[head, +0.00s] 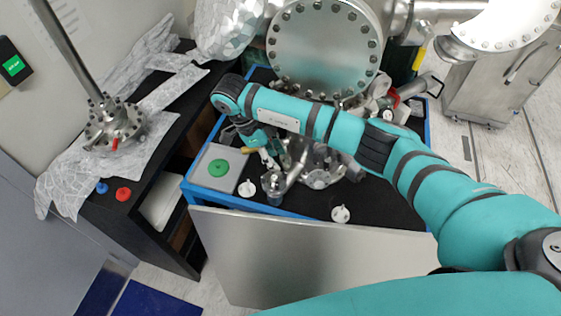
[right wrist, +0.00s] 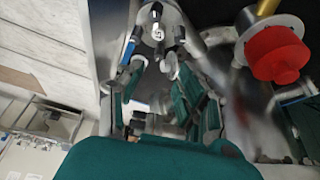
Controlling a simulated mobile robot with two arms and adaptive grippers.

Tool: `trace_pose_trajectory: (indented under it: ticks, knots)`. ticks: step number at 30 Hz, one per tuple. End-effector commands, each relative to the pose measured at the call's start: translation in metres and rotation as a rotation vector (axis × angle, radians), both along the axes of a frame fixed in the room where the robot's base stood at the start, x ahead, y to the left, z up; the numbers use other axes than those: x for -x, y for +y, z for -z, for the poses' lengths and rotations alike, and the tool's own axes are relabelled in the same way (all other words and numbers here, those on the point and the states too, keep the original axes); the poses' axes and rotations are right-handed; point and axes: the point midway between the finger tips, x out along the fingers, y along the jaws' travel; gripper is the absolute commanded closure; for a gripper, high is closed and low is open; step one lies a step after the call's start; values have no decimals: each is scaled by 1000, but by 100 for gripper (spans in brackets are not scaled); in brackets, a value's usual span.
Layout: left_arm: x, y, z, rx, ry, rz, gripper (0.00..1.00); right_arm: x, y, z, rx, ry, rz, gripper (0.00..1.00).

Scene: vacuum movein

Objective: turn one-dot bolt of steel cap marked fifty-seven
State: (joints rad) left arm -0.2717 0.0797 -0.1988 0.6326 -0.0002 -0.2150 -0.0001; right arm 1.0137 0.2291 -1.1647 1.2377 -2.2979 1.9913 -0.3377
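A round steel cap (right wrist: 160,18) with bolts around its rim and a dark, blurred mark on its face is at the top of the right wrist view. I cannot read the mark surely, nor make out the dots by the bolts. My right gripper (right wrist: 155,72) is open, its two green-padded fingers apart, with the fingertips just below the cap's lower rim. I cannot tell whether they touch a bolt. In the head view my right gripper (head: 275,155) is partly hidden over the cart, among steel parts. My left gripper is not in view.
The blue-edged cart (head: 320,213) holds a green disc (head: 218,168), white knobs and a steel cylinder (head: 272,184). A large bolted chamber (head: 325,48) stands behind my arm. A red cap (right wrist: 276,54) is close on the right in the wrist view. A black bench (head: 150,205) stands left.

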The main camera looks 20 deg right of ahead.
Motion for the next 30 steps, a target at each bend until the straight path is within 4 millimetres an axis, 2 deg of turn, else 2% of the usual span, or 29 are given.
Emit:
trace_pose_trajectory:
  ticks: [1,3,6,8,11,15,18,22,30]
  knots:
    - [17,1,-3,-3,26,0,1,3,-3,7,-1,7,3,63]
    - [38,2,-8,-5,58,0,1,5,-7,16,-1,7,2,63]
    - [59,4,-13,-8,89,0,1,7,-13,31,-2,7,2,63]
    - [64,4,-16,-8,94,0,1,8,-16,39,-2,5,1,63]
    - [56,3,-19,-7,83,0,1,9,-19,49,-4,4,2,63]
    - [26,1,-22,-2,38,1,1,10,-21,57,-5,2,-1,63]
    - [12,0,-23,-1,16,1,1,10,-21,58,-6,1,-1,63]
    - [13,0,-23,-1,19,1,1,10,-21,58,-6,1,-1,63]
    - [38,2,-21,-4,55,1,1,9,-21,58,-6,1,-1,98]
